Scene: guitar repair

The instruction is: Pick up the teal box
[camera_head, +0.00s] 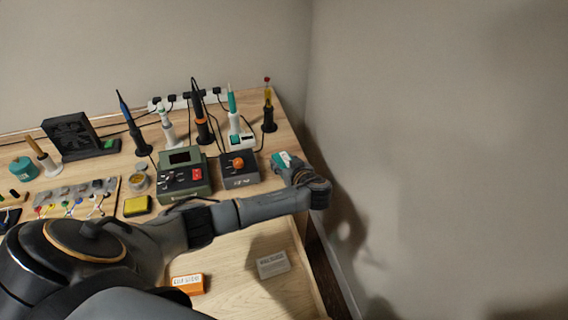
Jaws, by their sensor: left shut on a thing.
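The teal box (281,159), with a pale patch on its face, shows at the tip of my left gripper (285,166). My left gripper is shut on the box at the right side of the wooden table. The wrist covers part of the box and most of the fingers. I cannot tell whether the box touches the table. My right gripper is not in view.
A dark control unit with an orange knob (238,163) stands just left of the gripper. A grey-green station (184,178) and several upright tools stand further left and behind. An orange box (188,284) and a grey box (272,264) lie at the front. A wall is at right.

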